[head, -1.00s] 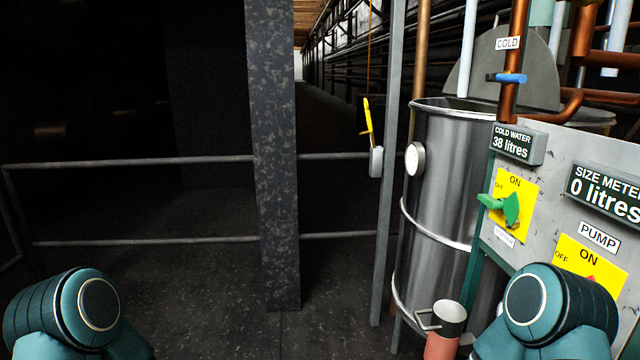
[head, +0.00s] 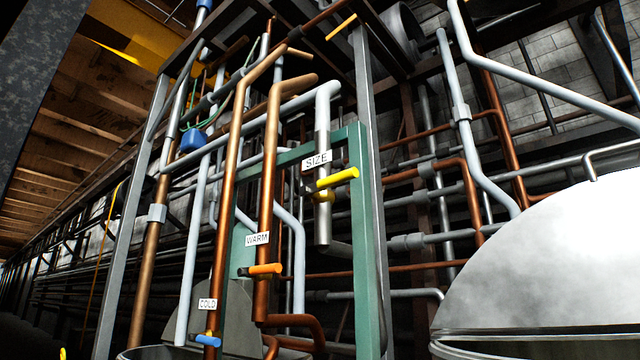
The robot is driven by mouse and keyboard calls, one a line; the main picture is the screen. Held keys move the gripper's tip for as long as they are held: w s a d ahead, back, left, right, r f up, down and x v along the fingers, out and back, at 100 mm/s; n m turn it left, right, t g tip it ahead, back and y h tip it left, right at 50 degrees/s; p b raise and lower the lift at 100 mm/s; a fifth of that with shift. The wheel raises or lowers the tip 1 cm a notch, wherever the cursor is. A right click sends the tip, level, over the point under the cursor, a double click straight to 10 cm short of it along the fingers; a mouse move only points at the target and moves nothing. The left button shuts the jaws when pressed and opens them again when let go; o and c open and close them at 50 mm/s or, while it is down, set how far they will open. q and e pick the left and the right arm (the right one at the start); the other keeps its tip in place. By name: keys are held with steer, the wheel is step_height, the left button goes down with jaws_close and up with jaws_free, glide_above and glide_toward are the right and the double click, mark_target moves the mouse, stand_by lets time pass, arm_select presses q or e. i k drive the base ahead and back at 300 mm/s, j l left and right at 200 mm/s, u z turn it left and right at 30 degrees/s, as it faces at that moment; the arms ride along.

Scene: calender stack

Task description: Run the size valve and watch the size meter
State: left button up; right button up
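The size valve has a yellow lever handle (head: 337,178) on a short grey pipe, under a white SIZE label (head: 317,160), at the middle of the head view. An orange lever (head: 262,270) sits by the WARM label (head: 257,239) on a copper pipe, lower and to the left. A blue lever (head: 207,340) sits by the COLD label (head: 207,304) at the bottom. The size meter is out of view now. Neither of my grippers is in view.
A green frame (head: 358,220) and a grey post (head: 372,150) stand beside the size pipe. A large domed metal lid (head: 545,260) fills the lower right. Copper and grey pipes crowd the space behind. Wooden roof beams (head: 80,130) show at the upper left.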

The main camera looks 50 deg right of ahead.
mark_target(352, 173)
steer(key=k+j+z, duration=0.25)
steer(key=k+z, duration=0.2)
steer(key=k+j+z, duration=0.15)
steer(key=k+z, duration=0.35)
steer(key=i, duration=1)
steer(key=j, duration=0.35)
